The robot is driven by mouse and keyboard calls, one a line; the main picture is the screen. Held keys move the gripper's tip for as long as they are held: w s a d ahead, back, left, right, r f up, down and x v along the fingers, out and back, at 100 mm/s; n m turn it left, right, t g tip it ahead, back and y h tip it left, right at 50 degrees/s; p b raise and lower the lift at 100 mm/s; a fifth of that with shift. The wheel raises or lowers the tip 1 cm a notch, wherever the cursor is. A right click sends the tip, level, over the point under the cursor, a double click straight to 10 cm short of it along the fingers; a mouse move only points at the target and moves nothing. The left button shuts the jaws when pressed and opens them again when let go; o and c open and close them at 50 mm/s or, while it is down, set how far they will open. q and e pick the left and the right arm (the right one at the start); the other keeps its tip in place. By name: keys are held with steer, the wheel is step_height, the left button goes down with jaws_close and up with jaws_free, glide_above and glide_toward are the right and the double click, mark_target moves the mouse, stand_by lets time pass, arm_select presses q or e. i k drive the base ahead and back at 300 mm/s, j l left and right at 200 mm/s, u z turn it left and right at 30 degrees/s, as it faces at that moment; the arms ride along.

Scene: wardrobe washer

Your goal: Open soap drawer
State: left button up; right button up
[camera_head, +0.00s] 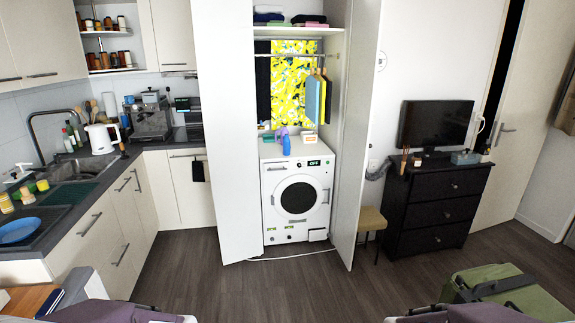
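A white washing machine (266,205) stands inside an open wardrobe in the middle of the view, some distance ahead. Its soap drawer (275,167) is at the upper left of the front panel and looks flush with it, though it is small at this range. A dark display (314,163) to its right reads OFF. The round door with dark glass is below and looks closed. Parts of my two arms show at the bottom edge, left and right, far from the washer. Neither gripper's fingers can be seen.
The wardrobe's left door (222,130) and right door (357,140) stand open beside the washer. A blue bottle (286,146) stands on top of it. A stool (371,220) and a black dresser (436,205) are right, a green case (505,290) nearer. The floor (270,283) ahead is clear.

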mark_target(280, 167)
steer(key=i, duration=1.75)
steer(key=i+l+u, duration=0.1)
steer(key=i, duration=1.6)
steer(key=i+u, duration=0.15)
steer(key=i, duration=0.2)
steer(key=i+l+u, duration=0.1)
steer(key=i, duration=0.25)
steer(key=k+l, duration=0.1)
